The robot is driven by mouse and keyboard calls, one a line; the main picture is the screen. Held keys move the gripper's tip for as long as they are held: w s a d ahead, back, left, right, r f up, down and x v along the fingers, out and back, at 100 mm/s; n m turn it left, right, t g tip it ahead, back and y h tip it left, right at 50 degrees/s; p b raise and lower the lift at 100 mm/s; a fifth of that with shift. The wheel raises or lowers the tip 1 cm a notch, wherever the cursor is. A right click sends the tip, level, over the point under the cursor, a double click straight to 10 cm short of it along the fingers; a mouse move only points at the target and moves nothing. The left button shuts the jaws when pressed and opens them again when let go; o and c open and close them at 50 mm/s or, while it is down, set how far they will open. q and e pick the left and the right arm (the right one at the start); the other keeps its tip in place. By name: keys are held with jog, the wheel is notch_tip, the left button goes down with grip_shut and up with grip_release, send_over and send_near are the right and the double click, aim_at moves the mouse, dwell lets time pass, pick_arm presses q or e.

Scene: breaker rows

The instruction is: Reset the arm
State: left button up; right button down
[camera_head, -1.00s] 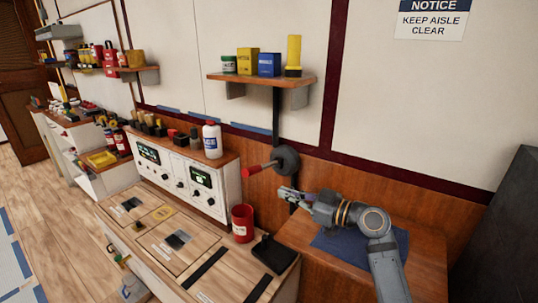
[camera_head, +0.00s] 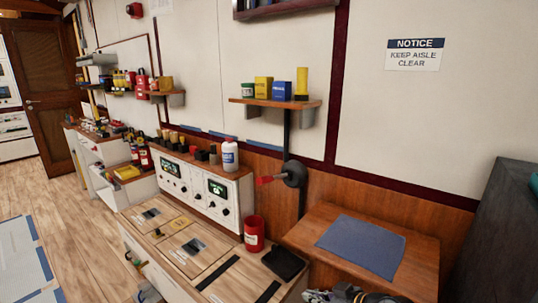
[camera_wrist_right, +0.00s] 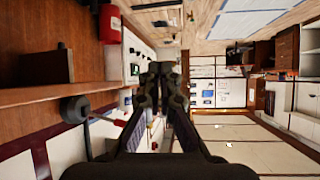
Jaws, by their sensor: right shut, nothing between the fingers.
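My right gripper (camera_head: 318,296) shows only at the bottom edge of the head view, low in front of the wooden side table. In the right wrist view its fingers (camera_wrist_right: 160,72) are together, with nothing between them. A wall lever with a dark round hub (camera_head: 294,174) and a red handle (camera_head: 266,180) sits on the wood panel above the bench. The hub also shows in the right wrist view (camera_wrist_right: 74,109), to the left of the fingers and apart from them. My left gripper is not in view.
The side table (camera_head: 425,255) carries a flat blue mat (camera_head: 362,245). The bench (camera_head: 225,262) holds a red canister (camera_head: 254,233) and a black pad (camera_head: 284,263). A white control box (camera_head: 188,192) with a white bottle (camera_head: 230,155) stands behind. A shelf (camera_head: 262,102) hangs above the lever.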

jog(key=s+d+f+m+g+h, duration=0.2)
jog(key=s+d+f+m+h, duration=0.3)
jog(key=s, duration=0.6)
jog(key=s+d+f+m+g+h, duration=0.2)
jog(key=s+d+f+g+h, duration=0.15)
jog(key=s+d+f, duration=0.65)
jog(key=s+f, duration=0.3)
jog(key=f, duration=1.1)
jog(key=s+d+f, duration=0.1)
jog(key=s+f, duration=0.3)
jog(key=f, duration=1.2)
jog(key=s+f+g, duration=0.2)
jog(key=s+f, duration=0.6)
jog(key=s, duration=0.5)
pick_arm(q)
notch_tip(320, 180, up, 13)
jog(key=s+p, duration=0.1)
jog(key=p, duration=1.1)
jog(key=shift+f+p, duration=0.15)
jog(key=shift+p, duration=0.2)
pick_arm(e)
notch_tip(320, 180, up, 12)
jog(key=s, duration=0.1)
jog(key=shift+d+m, duration=0.25)
jog(key=shift+m, duration=0.15)
